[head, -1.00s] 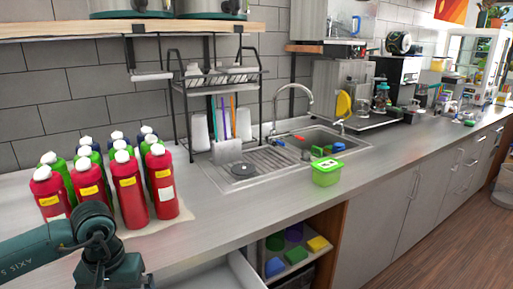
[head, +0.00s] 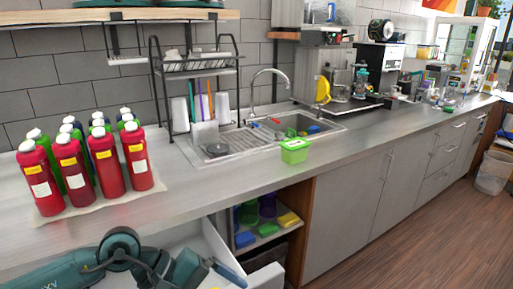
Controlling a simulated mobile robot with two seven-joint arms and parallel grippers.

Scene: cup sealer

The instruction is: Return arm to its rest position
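My teal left arm (head: 120,248) comes in from the lower left, in front of the counter and over an open white drawer. It bends at a round joint and its far links run down to the bottom edge of the head view. I see no fingertips of the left gripper; that end is out of the picture. My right arm and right gripper do not show.
Several red bottles (head: 105,170) stand with green and dark ones at the counter's left. The open drawer (head: 265,279) juts out at the bottom. A green tub (head: 294,151) sits by the sink (head: 305,124). The counter between bottles and tub is clear.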

